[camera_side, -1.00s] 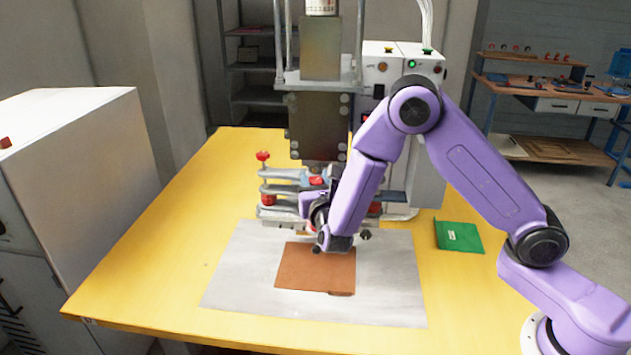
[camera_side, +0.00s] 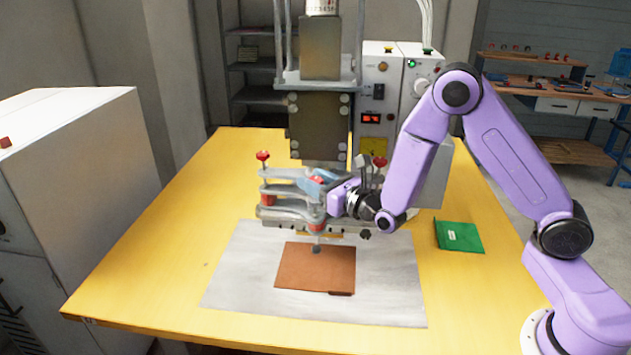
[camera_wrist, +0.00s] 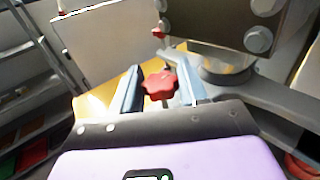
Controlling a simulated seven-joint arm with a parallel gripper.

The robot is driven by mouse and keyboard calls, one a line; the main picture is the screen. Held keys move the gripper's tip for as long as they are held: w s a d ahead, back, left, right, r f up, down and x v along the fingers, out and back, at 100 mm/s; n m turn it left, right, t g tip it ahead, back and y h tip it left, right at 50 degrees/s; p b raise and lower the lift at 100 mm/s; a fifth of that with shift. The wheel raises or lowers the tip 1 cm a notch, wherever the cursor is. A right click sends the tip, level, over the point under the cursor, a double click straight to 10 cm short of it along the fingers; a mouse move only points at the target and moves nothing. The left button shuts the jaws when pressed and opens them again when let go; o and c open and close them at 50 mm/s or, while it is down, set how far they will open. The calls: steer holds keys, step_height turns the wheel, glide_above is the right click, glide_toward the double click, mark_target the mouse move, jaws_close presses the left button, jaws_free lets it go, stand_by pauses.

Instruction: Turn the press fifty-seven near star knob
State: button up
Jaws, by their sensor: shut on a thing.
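The press (camera_side: 320,130) stands at the back of the yellow table, with a clamp frame of grey arms (camera_side: 285,190) under its head. In the wrist view, a red star knob (camera_wrist: 160,84) sits between the two blue-grey fingers of my gripper (camera_wrist: 160,92). In the side view, my gripper (camera_side: 316,181) reaches in from the right and is shut on this knob at the near side of the frame. Other red knobs stand at the frame's left (camera_side: 263,156) and right (camera_side: 380,162).
A brown sheet (camera_side: 310,268) lies on a grey mat (camera_side: 240,270) in front of the press. A green packet (camera_side: 459,237) lies to the right. A control box (camera_side: 385,75) stands behind my arm. The table's left side is clear.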

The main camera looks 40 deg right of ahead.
steer(key=shift+n+y, duration=0.3)
steer(key=shift+y, duration=0.1)
stand_by(0.3)
steer(key=o, duration=0.9)
steer(key=shift+s, duration=0.1)
steer(key=s+d, duration=0.2)
steer(key=s, duration=0.9)
steer(key=shift+s+d, duration=0.15)
steer(key=shift+s, duration=0.15)
steer(key=shift+d+r, duration=0.1)
